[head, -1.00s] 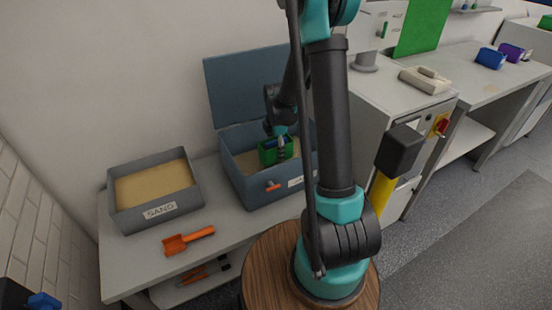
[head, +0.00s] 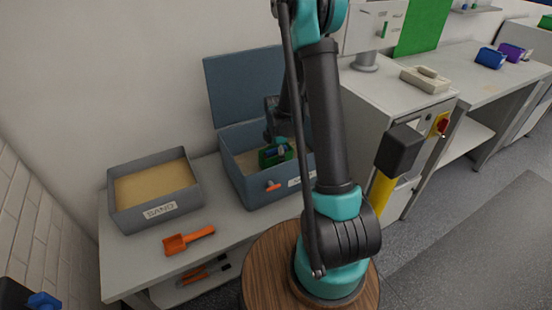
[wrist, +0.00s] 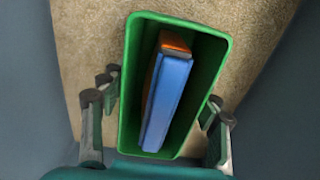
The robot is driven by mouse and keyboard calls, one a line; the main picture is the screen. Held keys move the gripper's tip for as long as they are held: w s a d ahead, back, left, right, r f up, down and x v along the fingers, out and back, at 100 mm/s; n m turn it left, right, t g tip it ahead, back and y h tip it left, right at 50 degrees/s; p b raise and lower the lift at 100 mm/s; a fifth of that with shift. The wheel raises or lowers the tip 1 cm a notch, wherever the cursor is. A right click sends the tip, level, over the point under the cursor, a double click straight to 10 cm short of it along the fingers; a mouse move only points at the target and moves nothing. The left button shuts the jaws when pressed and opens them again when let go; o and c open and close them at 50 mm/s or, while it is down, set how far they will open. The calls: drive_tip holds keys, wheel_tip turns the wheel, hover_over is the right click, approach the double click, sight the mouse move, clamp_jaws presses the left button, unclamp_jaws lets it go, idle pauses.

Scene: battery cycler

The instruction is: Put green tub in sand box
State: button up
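The green tub (head: 288,155) is inside the blue-grey box with a raised lid (head: 262,195), over its sandy floor. In the wrist view the tub (wrist: 214,70) is seen from above, with a blue and orange block (wrist: 168,95) inside it. My gripper (wrist: 160,105) has one finger on each long side of the tub, close against its walls, and looks shut on it. In the head view my gripper (head: 277,138) is partly hidden by my arm. Whether the tub's base touches the sandy floor is not clear.
An open grey tray labelled SAND (head: 156,210) stands to the left on the bench (head: 140,262). An orange scoop (head: 188,240) lies in front of it. The raised lid (head: 240,85) stands behind the box. A grey cabinet (head: 385,95) stands right of my arm.

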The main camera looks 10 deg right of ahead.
drive_tip(key=shift+o, duration=0.8)
drive_tip(key=shift+r, duration=0.1)
wheel_tip(320, 180, up, 12)
drive_tip(key=shift+f, duration=0.25)
drive_tip(key=shift+r, duration=0.25)
drive_tip(key=shift+s+r, duration=0.15)
drive_tip(key=shift+s, duration=0.1)
drive_tip(key=s+d+m+t, duration=0.2)
drive_tip(key=s+m, duration=0.8)
drive_tip(key=s+d+m+t, duration=0.2)
drive_tip(key=s+m, duration=0.9)
drive_tip(key=shift+s+m, duration=0.25)
drive_tip(key=shift+m, duration=0.05)
